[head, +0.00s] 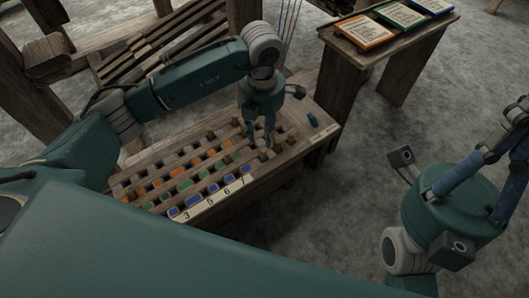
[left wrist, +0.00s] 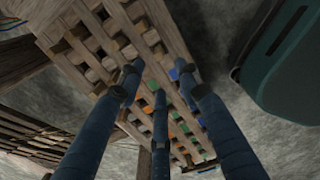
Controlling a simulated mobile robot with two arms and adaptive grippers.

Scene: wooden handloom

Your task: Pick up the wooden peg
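A slatted wooden board (head: 160,163) carries rows of small wooden pegs and coloured pieces in grey, orange, green and blue. Several plain wooden pegs (head: 266,154) stand near its right end; I cannot tell which one the task means. My left gripper (head: 261,146) points down over this right part, its blue fingers just above or among the pegs. In the left wrist view its three fingers (left wrist: 160,78) are spread, with no object visible between them. My right gripper (head: 487,170) is at the right edge, fingers apart and partly cut off, empty and away from the board.
A small wooden stand (head: 350,45) at the back right holds orange, green and blue framed cards. Loom beams (head: 75,75) stand at the left. Grey floor (head: 320,220) is open at the front right.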

